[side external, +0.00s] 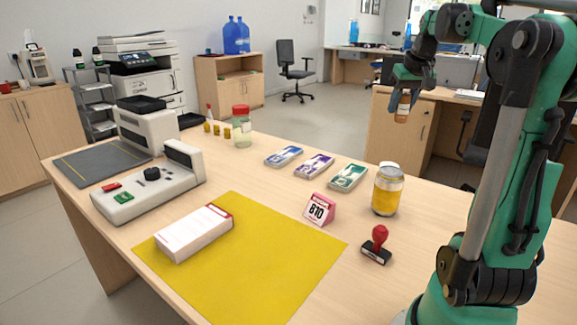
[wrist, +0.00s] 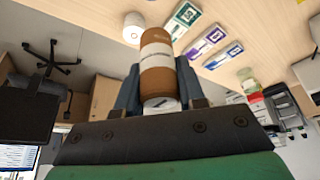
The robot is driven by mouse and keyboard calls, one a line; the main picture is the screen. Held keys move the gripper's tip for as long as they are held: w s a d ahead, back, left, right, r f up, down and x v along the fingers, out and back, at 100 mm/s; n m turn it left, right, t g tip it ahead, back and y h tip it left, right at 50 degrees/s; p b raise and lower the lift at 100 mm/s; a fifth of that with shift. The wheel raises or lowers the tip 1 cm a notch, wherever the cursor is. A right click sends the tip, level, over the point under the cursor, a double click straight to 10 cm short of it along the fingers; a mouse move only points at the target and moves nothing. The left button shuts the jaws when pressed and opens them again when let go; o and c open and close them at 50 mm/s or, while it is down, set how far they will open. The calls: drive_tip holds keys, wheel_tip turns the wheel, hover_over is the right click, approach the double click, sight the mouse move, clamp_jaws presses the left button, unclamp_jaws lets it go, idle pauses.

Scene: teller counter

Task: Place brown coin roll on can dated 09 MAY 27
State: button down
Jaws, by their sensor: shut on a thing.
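My gripper (side external: 405,90) is shut on the brown coin roll (side external: 403,108), raised above the far right side of the counter. The roll hangs upright in the side view; in the wrist view the roll (wrist: 158,62) shows a white band between the fingers (wrist: 160,95). A clear can with a pale lid and yellow contents (side external: 388,190) stands on the counter, below and apart from the roll. A second can with a red lid and pale green contents (side external: 241,128) stands at the far left edge. No date is legible on either can.
Three banknote bundles (side external: 314,166) lie between the cans. A pink 810 block (side external: 319,208) and a red-handled stamp (side external: 377,245) stand nearer. A white box (side external: 194,233) lies on a yellow mat (side external: 270,275). A counting machine (side external: 150,190) is at left.

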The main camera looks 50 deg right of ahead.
wheel_tip(320, 180, down, 12)
drive_tip(key=shift+r, duration=0.2)
drive_tip(key=shift+f, duration=0.1)
idle(0.3)
drive_tip(key=c, duration=0.5)
unclamp_jaws()
drive_tip(key=v, duration=1.2)
drive_tip(key=w+a+f+n+t, duration=0.2)
drive_tip(key=w+a+f+n, duration=0.15)
drive_tip(key=w+a, duration=0.6)
drive_tip(key=a+f+n+y, duration=0.1)
drive_tip(key=a+f, duration=0.1)
drive_tip(key=a, duration=0.4)
drive_tip(key=a+f+n+t+y, duration=0.1)
drive_tip(key=a+f+n, duration=0.1)
drive_tip(key=a, duration=0.5)
drive_tip(key=a+f+n+t+y, duration=0.1)
drive_tip(key=a+f+n, duration=0.1)
drive_tip(key=a, duration=0.4)
drive_tip(key=shift+a+f+n, duration=0.25)
drive_tip(key=shift+a+f, duration=0.1)
drive_tip(key=shift+f, duration=0.1)
